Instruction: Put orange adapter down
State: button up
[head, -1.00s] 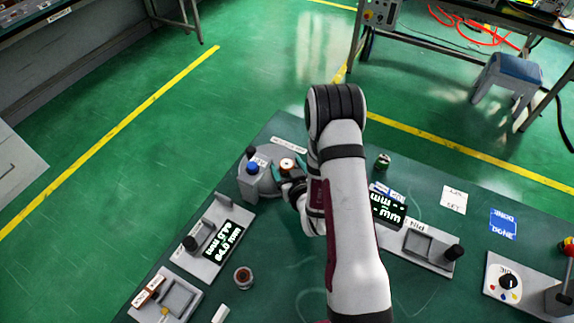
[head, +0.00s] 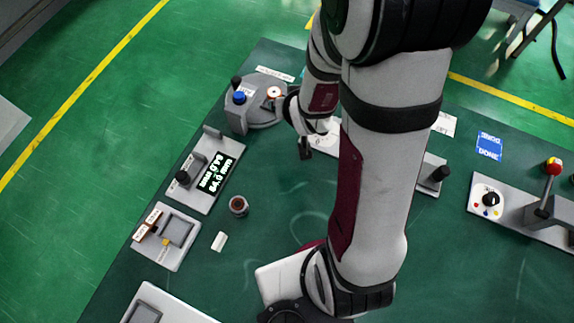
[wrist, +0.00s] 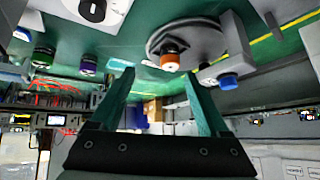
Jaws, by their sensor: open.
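The orange adapter (wrist: 170,58) is a short cylinder with a pale end, standing on a round grey plate (wrist: 205,36) in the wrist view. In the head view the adapter (head: 274,92) shows small on the same round station (head: 262,113), by a blue button. My gripper (wrist: 158,76) is open, its two teal fingers apart with nothing held between them. The adapter appears beyond the fingertips, apart from them. In the head view my wrist is just right of the station, and the fingers are mostly hidden there.
A fixture with a lit display (head: 216,173) stands left of a small brown-ringed cylinder (head: 238,205). Another grey fixture (head: 167,237) is nearer. A blue label (head: 489,146) and a knob panel (head: 488,199) lie right. My arm hides the table's middle.

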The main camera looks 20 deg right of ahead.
jog(key=shift+o, duration=0.5)
jog(key=s+a+r+g+y, duration=0.1)
jog(key=s+a+r+g, duration=0.1)
jog(key=s, duration=0.6)
jog(key=s+a+r+m+g+y, duration=0.1)
jog(key=s+a+r+g, duration=0.2)
jog(key=s+r, duration=0.3)
jog(key=s+a+r+m+g+y, duration=0.1)
jog(key=s+a+r+g, duration=0.2)
jog(key=s, duration=0.7)
jog(key=shift+a+r, duration=0.4)
jog(key=shift+a, duration=0.3)
jog(key=w+d+r+m, duration=0.25)
jog(key=w+m, duration=0.25)
jog(key=w, duration=0.6)
jog(key=m+h, duration=0.2)
jog(key=m, duration=0.9)
send_over(274, 92)
notch_tip(274, 92, down, 6)
notch_tip(274, 92, down, 15)
jog(key=shift+f, duration=0.2)
grip_shut()
